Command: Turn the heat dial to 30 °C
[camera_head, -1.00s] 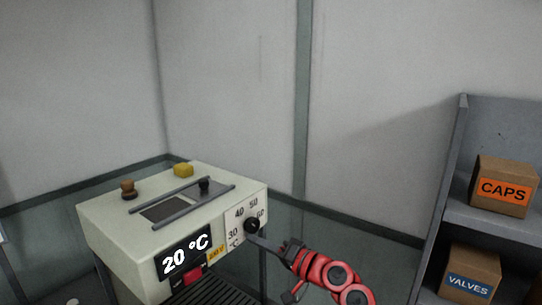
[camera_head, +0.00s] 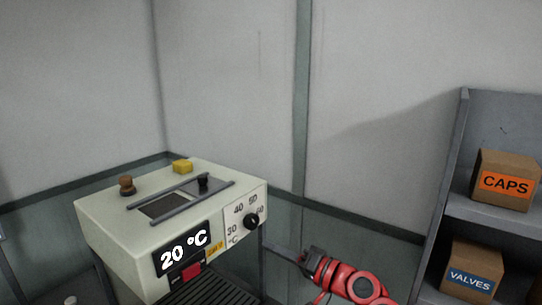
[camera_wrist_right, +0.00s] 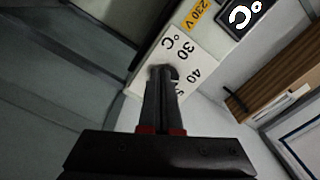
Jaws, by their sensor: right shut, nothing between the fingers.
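The heat dial (camera_head: 251,222) is a round black knob on a white scale plate on the front of the cream press (camera_head: 110,235). Its printed marks include 30, 40, 50 and 60. The black display (camera_head: 182,250) reads 20 °C. My right gripper (camera_head: 270,247) is shut and empty, below and right of the dial, apart from it in the head view. In the right wrist view my right gripper (camera_wrist_right: 162,72) points at the scale plate and its fingers hide most of the dial (camera_wrist_right: 174,73). My left gripper is not in view.
A red button (camera_head: 192,271) sits below the display. A brown knob (camera_head: 127,185) and a yellow block (camera_head: 182,167) are on top of the press. A grey shelf (camera_head: 458,207) with CAPS and VALVES boxes stands at the right.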

